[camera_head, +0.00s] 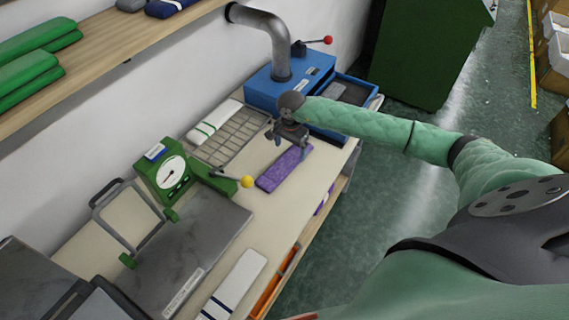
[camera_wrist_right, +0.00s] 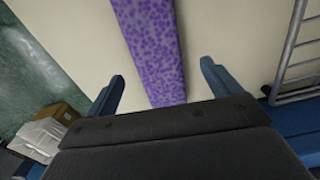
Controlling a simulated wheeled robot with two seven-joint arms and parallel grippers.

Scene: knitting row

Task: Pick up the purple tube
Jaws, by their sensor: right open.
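The purple tube (camera_head: 284,168) is a flat, speckled purple strip lying on the cream worktable. In the right wrist view the purple tube (camera_wrist_right: 152,45) runs from the top edge down between the fingers, its near end partly hidden by the gripper body. My right gripper (camera_head: 294,140) is over the tube's far end. In its wrist view the right gripper (camera_wrist_right: 162,82) is open, with one blue finger on each side of the tube and gaps to both. My left gripper is not in view.
A wire rack (camera_head: 230,137) with a white striped roll (camera_head: 214,121) lies left of the tube. A green dial device (camera_head: 172,172) with a yellow-knobbed lever (camera_head: 247,181) stands nearer. A blue machine (camera_head: 290,82) stands behind. Bare table surrounds the tube's near end.

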